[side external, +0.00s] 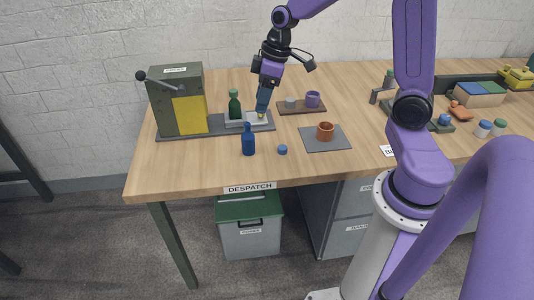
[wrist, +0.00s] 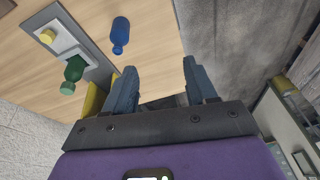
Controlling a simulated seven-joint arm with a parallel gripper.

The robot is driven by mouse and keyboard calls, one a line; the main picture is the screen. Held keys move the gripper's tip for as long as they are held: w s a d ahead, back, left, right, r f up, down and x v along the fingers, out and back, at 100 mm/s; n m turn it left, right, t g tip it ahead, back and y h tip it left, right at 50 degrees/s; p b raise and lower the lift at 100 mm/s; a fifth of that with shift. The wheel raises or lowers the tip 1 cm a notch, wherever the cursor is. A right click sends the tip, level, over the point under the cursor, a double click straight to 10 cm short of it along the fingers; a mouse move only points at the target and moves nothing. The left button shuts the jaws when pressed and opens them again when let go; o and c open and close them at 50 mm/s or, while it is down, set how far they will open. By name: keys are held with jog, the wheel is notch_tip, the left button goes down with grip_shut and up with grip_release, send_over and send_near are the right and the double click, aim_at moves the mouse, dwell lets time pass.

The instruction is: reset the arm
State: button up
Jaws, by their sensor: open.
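My gripper (side external: 262,112) hangs above the left part of the wooden table (side external: 230,177), in front of the tray of the green machine. In the wrist view my gripper (wrist: 158,72) shows two dark blue-grey fingers spread apart, with nothing between them. A green bottle (side external: 235,107) stands upright in the light tray, just left of the fingers in the side view; it also shows in the wrist view (wrist: 74,72). A blue bottle (side external: 248,142) stands upright on the table in front of the tray, and in the wrist view (wrist: 120,34) it lies beyond the fingers.
A green and yellow machine (side external: 177,102) with a lever stands at the left. A blue cap (side external: 282,149) lies near the blue bottle. An orange mug (side external: 325,131) stands on a grey mat (side external: 341,143). A purple mug (side external: 313,99) stands on a brown board (side external: 300,108). More items crowd the right side.

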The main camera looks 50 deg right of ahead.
jog(key=s+a+r+n+g, duration=0.1)
jog(key=s+a+n, duration=0.1)
jog(key=s+a, duration=0.75)
jog(key=s+d+n+h, duration=0.2)
jog(key=s+n, duration=0.1)
jog(key=s, duration=1.1)
jog(key=shift+s+g, duration=0.3)
jog(key=shift+s, duration=0.05)
